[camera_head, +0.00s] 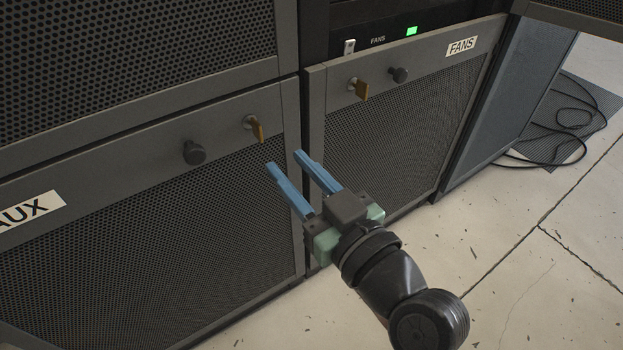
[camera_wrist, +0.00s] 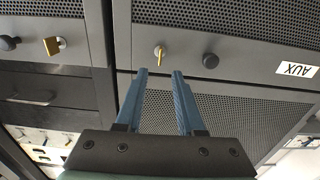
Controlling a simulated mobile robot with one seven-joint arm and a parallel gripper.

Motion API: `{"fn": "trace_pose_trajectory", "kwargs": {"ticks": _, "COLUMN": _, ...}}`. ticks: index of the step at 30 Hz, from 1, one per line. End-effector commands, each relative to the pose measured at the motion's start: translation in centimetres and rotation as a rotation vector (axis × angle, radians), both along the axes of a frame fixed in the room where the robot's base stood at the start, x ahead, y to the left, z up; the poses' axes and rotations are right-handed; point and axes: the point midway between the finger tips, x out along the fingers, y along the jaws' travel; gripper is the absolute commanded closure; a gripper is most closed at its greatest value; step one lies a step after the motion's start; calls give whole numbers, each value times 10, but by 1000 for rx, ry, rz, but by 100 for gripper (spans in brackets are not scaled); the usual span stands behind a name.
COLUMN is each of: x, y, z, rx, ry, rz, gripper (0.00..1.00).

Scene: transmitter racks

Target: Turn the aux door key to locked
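The aux door (camera_head: 150,240) is a dark mesh panel with a grey frame and an AUX label (camera_head: 30,211) at the left. Its brass key (camera_head: 257,130) sits in a round lock near the door's upper right corner, and a black knob (camera_head: 194,152) is to its left. In the wrist view the key (camera_wrist: 161,54) shows upside down, just beyond the fingertips and between their lines. My gripper (camera_head: 284,160) is open and empty, with two blue fingers apart in front of the doors. The fingertips appear short of the key and not touching it.
The FANS door (camera_head: 400,130) is to the right, with its own brass key (camera_head: 360,89) and black knob (camera_head: 398,75). A switch panel with a green light (camera_head: 411,31) is above it. Black cable (camera_head: 575,115) lies on the floor at right. The floor (camera_head: 530,270) in front is clear.

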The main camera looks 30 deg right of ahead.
Motion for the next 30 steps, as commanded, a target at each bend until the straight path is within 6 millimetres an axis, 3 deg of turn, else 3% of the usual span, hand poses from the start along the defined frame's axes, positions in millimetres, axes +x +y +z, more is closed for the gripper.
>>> {"fn": "trace_pose_trajectory", "kwargs": {"ticks": 4, "x": -25, "y": -1, "z": 0, "rx": 1, "ry": 4, "rz": -3, "gripper": 62}}
{"fn": "trace_pose_trajectory", "kwargs": {"ticks": 10, "x": -40, "y": -2, "z": 0, "rx": -1, "ry": 0, "rz": -1, "gripper": 62}}
{"fn": "trace_pose_trajectory", "kwargs": {"ticks": 27, "x": -42, "y": -1, "z": 0, "rx": -1, "ry": 0, "rz": 0, "gripper": 62}}
{"fn": "trace_pose_trajectory", "kwargs": {"ticks": 30, "x": -32, "y": 3, "z": 17, "rx": -14, "ry": -16, "rz": 1, "gripper": 62}}
